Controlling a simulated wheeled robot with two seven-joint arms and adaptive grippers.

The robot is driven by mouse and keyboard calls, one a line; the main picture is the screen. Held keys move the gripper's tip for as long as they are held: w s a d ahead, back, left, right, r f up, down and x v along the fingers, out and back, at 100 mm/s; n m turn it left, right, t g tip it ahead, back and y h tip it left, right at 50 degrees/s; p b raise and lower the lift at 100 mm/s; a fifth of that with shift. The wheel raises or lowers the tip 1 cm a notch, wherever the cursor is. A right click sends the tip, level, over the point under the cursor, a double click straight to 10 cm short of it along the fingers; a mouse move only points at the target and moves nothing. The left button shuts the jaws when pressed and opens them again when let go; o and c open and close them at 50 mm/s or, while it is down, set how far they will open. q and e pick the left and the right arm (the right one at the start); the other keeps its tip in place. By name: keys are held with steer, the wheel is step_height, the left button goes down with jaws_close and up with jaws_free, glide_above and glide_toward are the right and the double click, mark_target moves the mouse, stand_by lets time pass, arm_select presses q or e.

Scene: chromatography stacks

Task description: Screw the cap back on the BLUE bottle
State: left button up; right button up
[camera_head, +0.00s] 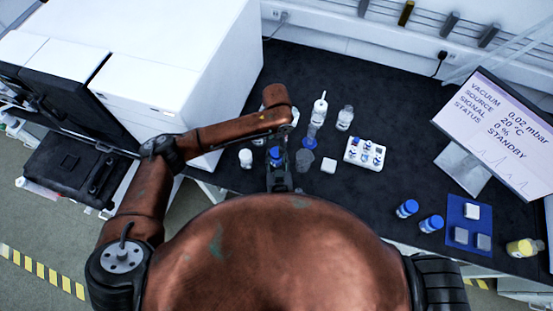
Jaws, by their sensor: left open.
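My left gripper (278,172) points down at the table, its jaws open around or just above a small blue-topped item (276,156). I cannot tell whether that is a loose cap or a capped bottle, as the arm and gripper hide much of it. A flat blue round piece (309,143) lies just to the right, near a clear container. Two blue-capped bottles (407,208) (432,223) are on the right of the table. Which one is the task's BLUE bottle is not clear. My right gripper is not in view.
A blue mat (457,209), yellow bottle (520,247) and monitor (498,125) are right.

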arm_select(q)
steer(key=shift+w+f, duration=0.1)
steer(key=shift+w, duration=0.15)
arm_select(e)
steer(key=shift+w+f, duration=0.15)
steer(key=shift+f, duration=0.05)
steer(key=c, duration=0.3)
arm_select(q)
steer(key=shift+s, duration=0.1)
arm_select(e)
steer(key=shift+f, duration=0.1)
jaws_close()
